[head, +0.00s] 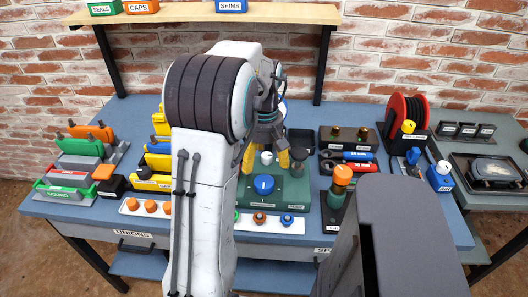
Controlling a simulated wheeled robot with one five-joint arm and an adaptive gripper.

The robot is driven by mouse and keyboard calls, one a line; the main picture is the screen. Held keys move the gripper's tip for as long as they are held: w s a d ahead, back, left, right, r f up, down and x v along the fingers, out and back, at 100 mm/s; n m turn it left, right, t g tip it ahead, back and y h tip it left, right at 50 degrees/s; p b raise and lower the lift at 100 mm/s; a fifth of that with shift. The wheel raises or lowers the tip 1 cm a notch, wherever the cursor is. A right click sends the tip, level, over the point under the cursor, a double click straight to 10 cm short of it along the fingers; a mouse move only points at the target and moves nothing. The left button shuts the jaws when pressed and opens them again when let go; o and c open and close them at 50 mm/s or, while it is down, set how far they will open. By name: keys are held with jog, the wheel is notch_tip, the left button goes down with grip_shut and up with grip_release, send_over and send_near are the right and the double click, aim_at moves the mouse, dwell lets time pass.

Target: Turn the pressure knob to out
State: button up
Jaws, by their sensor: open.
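A green test stand (288,190) sits in the middle of the blue bench, partly hidden by my arm. A blue round knob (263,185) is on its front face, above a small label too small to read. A white knob or cap (267,157) shows behind it, near my fingers. I cannot tell whether the fingers touch anything. Which of the two knobs is the pressure knob cannot be read here.
Colored fittings lie in front of the stand, on a white strip (145,208). A red hose reel (405,112) is at the back right. Bins (141,5) sit on the shelf above.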

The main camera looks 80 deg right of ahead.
jog(key=shift+r, duration=1.2)
